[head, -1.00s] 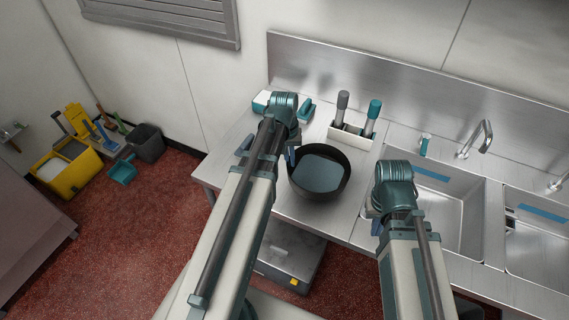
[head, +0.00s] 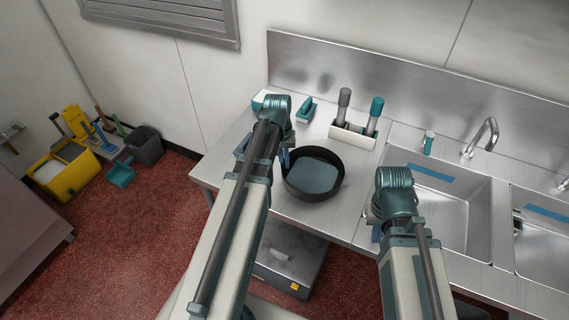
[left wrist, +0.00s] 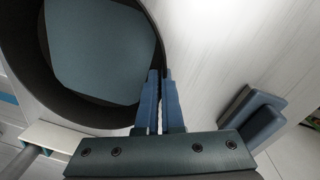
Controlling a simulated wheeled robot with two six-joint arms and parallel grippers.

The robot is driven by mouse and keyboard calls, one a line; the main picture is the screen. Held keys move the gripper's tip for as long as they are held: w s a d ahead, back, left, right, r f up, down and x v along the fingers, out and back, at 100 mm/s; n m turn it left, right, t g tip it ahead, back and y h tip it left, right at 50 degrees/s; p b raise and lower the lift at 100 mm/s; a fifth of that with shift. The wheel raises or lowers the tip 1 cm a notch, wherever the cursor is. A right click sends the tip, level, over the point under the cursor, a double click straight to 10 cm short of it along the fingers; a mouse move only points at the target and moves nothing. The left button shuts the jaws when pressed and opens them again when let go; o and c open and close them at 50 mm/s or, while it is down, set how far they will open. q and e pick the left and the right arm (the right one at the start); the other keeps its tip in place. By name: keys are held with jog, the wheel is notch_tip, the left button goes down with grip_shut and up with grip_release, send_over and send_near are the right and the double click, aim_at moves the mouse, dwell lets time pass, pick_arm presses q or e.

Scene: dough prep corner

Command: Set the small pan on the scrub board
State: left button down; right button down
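The small pan (head: 290,186) is round and dark, on or just above the steel counter, left of the sink. A flat blue-grey rounded square (left wrist: 100,50) shows inside it; I cannot tell if this is a separate piece or the pan's floor. My left gripper (left wrist: 161,80) is shut on the pan's rim, one blue finger inside the wall and one outside. I cannot surely pick out the scrub board. My right gripper (head: 375,230) is by the sink's front left corner, away from the pan; its fingers are mostly hidden.
A blue block (left wrist: 252,118) lies on the counter beside my left gripper. Behind the pan stand a white caddy (head: 352,137) with two upright handled tools and a teal brush (head: 306,108). The sink basin (head: 450,215) and tap (head: 488,135) are to the right.

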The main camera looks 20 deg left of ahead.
pick_arm(q)
jog(key=shift+f, duration=0.2)
pick_arm(e)
jog(key=shift+f, duration=0.2)
pick_arm(q)
jog(key=c, duration=1.1)
grip_release()
pick_arm(e)
jog(key=shift+r, duration=0.1)
pick_arm(q)
jog(key=shift+o, duration=0.2)
jog(key=shift+r, duration=0.2)
pick_arm(e)
jog(key=shift+r, duration=0.1)
